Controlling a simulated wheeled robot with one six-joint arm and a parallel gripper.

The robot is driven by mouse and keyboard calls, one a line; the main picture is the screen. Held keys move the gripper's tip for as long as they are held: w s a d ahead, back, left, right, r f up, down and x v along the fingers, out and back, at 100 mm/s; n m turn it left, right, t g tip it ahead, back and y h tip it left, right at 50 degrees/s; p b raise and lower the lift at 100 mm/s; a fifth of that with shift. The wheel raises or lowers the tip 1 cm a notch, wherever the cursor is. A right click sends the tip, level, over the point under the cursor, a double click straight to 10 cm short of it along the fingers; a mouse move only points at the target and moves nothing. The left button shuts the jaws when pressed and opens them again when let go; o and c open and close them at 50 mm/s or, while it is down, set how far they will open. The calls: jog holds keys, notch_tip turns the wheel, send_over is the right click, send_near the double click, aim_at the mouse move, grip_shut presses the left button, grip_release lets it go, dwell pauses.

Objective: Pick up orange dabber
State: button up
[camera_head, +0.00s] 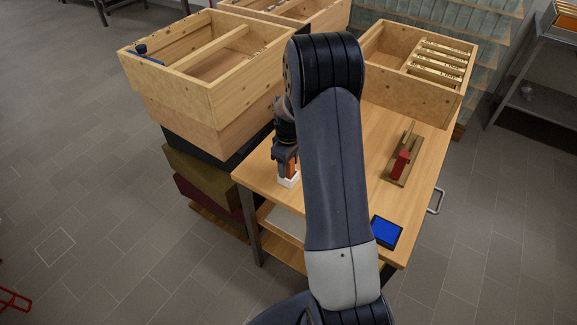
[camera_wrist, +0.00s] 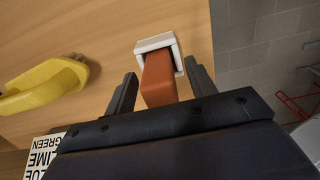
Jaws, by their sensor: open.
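The orange dabber (camera_wrist: 158,80) is an orange-brown block standing in a white square holder (camera_wrist: 152,43) on the wooden table. In the wrist view it lies between the two fingers of my gripper (camera_wrist: 160,88), which is open, with a gap visible on each side of it. In the head view my gripper (camera_head: 285,153) is at the table's left edge, over the white holder (camera_head: 289,180), and my arm hides part of the area. Only a little of the orange dabber (camera_head: 288,170) shows there.
A yellow curved object (camera_wrist: 45,85) and a printed card (camera_wrist: 42,155) lie left of the holder in the wrist view. A blue pad (camera_head: 386,232) and a red block on a wooden board (camera_head: 400,165) are on the table's right. Wooden boxes (camera_head: 205,75) stand behind.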

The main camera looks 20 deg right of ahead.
jog(key=shift+f, duration=0.35)
jog(key=shift+c, duration=0.2)
jog(key=c, duration=1)
